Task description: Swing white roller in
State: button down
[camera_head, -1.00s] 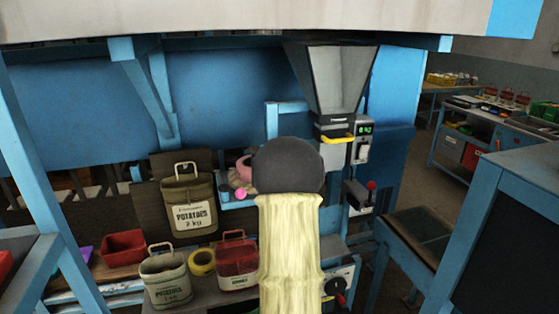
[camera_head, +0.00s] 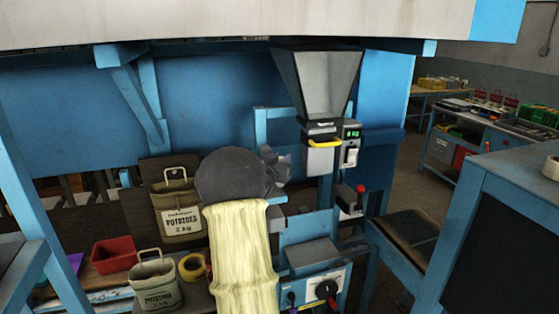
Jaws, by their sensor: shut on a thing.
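My arm fills the middle of the view, with a dark grey rounded joint and a pale cream sleeve below it. A grey part of my arm's far end shows just right of the joint, in front of the blue machine frame. My gripper's fingers are hidden behind the arm, so what they touch does not show. A small white cylinder (camera_head: 551,168) is cut by the right picture edge, on top of the blue cabinet (camera_head: 505,165). I cannot tell whether it is the white roller. No other white roller can be made out.
A grey hopper (camera_head: 315,85) with a yellow handle (camera_head: 325,143) stands behind my arm. A control box (camera_head: 318,287) with a black knob is below. At left are potato sacks (camera_head: 183,222) (camera_head: 157,282), a red bin (camera_head: 114,254) and yellow tape (camera_head: 192,267).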

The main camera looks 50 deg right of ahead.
jog(key=c, duration=1.3)
grip_release()
jog(key=shift+o, duration=0.2)
jog(key=shift+a, duration=0.1)
jog(key=b+v, duration=0.5)
jog(key=v, duration=1.2)
